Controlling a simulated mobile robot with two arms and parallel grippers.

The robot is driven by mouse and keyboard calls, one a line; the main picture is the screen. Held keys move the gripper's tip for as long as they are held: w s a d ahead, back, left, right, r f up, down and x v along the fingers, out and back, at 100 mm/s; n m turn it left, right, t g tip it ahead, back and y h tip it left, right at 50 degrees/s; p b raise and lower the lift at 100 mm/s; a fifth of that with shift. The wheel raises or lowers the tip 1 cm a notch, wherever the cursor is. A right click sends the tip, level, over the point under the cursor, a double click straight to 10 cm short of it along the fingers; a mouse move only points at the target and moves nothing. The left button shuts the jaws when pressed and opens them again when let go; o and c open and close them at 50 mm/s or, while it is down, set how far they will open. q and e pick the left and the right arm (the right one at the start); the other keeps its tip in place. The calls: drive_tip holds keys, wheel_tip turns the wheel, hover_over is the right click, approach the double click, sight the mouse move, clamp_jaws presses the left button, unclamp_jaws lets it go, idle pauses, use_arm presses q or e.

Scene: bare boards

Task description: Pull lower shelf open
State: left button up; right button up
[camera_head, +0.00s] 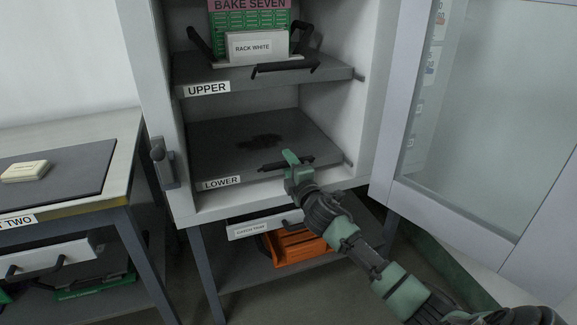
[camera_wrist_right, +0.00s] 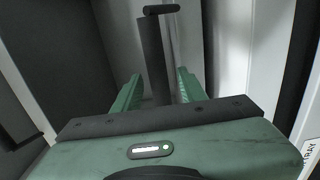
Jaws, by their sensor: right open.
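The lower shelf (camera_head: 232,142) is a dark grey board inside the open white cabinet, with a "LOWER" label (camera_head: 222,183) on its front edge and a dark smudge on top. Its black bar handle (camera_head: 272,167) is at the front edge, partly hidden by my gripper. My right gripper (camera_head: 290,158) is at this handle. In the right wrist view, the green fingers of my right gripper (camera_wrist_right: 158,92) are apart, with the dark handle bar (camera_wrist_right: 152,55) showing between them. I cannot tell whether they touch it. My left gripper is not in view.
The upper shelf (camera_head: 225,76) holds a "RACK WHITE" card (camera_head: 254,47) and a black-handled item. The glass door (camera_head: 480,120) stands open at right. A table (camera_head: 70,138) stands at left. An orange crate (camera_head: 295,246) lies below the cabinet.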

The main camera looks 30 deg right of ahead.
drive_tip(key=shift+w, duration=0.1)
clamp_jaws()
idle(1.4)
